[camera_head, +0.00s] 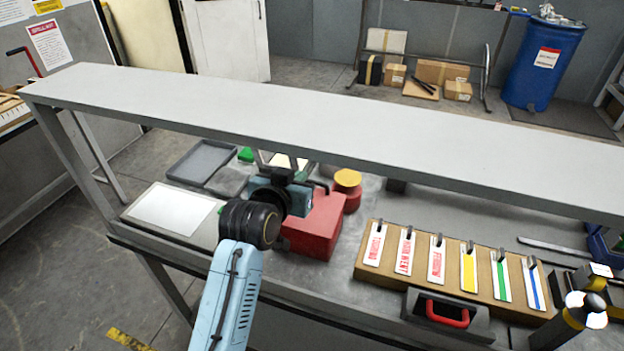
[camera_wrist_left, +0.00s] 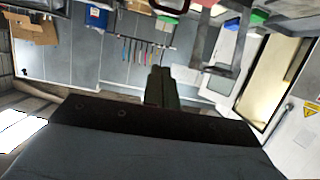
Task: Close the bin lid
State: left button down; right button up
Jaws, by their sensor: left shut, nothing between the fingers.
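A red box (camera_head: 312,228), which looks like the bin, stands on the bench beneath the long grey shelf. My left gripper (camera_head: 280,165) is at its back left, and my gripper body covers part of its top. I cannot tell from here how its lid sits. The left fingers (camera_wrist_left: 160,76) are together and empty in the left wrist view, pointing away from the camera. Whether they touch the box cannot be told.
The grey shelf (camera_head: 320,128) spans above the bench. A red can with a yellow top (camera_head: 348,181) stands right of my gripper. A tag board (camera_head: 400,276) and a red-handled case (camera_head: 446,314) lie to the right. A white sheet (camera_head: 172,209) lies left.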

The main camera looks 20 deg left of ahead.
pick_arm(q)
jog(key=w+f, duration=0.2)
jog(key=w, duration=0.1)
jog(key=w+f, duration=0.3)
jog(key=w, duration=0.2)
jog(key=shift+w+d+f, duration=0.2)
jog(key=shift+w+f, duration=0.1)
jog(key=shift+f, duration=0.1)
jog(key=shift+s+f, duration=0.1)
jog(key=shift+f, duration=0.6)
